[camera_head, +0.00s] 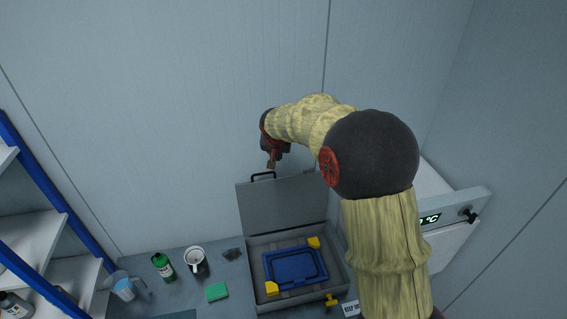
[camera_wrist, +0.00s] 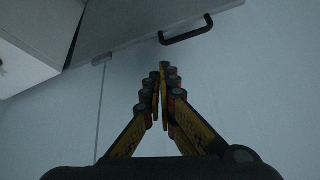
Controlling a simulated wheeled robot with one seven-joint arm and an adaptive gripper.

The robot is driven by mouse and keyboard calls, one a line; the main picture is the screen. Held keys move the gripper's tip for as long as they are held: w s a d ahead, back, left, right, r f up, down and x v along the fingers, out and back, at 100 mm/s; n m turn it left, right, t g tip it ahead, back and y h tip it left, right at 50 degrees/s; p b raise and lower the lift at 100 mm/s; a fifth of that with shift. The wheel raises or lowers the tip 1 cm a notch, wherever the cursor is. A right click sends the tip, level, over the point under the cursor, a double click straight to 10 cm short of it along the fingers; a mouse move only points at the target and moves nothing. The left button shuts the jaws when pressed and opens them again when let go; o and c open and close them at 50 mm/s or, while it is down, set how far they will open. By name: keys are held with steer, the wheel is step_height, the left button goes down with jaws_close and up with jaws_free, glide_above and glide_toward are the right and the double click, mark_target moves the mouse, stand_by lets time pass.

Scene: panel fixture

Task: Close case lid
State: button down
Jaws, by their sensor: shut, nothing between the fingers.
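The grey case stands open on the worktop, its lid (camera_head: 285,206) raised and leaning back near the wall. A black handle (camera_head: 263,176) sits on the lid's top edge. The case base (camera_head: 258,297) holds a blue frame (camera_head: 294,274) with yellow corners. My gripper (camera_head: 271,163) is shut and empty, just above the lid's top edge near the handle; I cannot tell in this view whether it touches. In the wrist view my gripper (camera_wrist: 162,72) points toward the lid (camera_wrist: 130,25) and its handle (camera_wrist: 186,36), with a gap visible below the handle.
A green bottle (camera_head: 163,266), a white mug (camera_head: 195,261), a green sponge (camera_head: 217,291) and a measuring jug (camera_head: 124,289) stand left of the case. A blue shelf rack (camera_head: 40,170) is at far left. A white appliance (camera_head: 447,231) with a display is at right.

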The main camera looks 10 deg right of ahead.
steer(key=p+x, duration=0.2)
steer(key=x, duration=0.8)
steer(key=shift+f+b, duration=0.15)
steer(key=shift+b, duration=0.15)
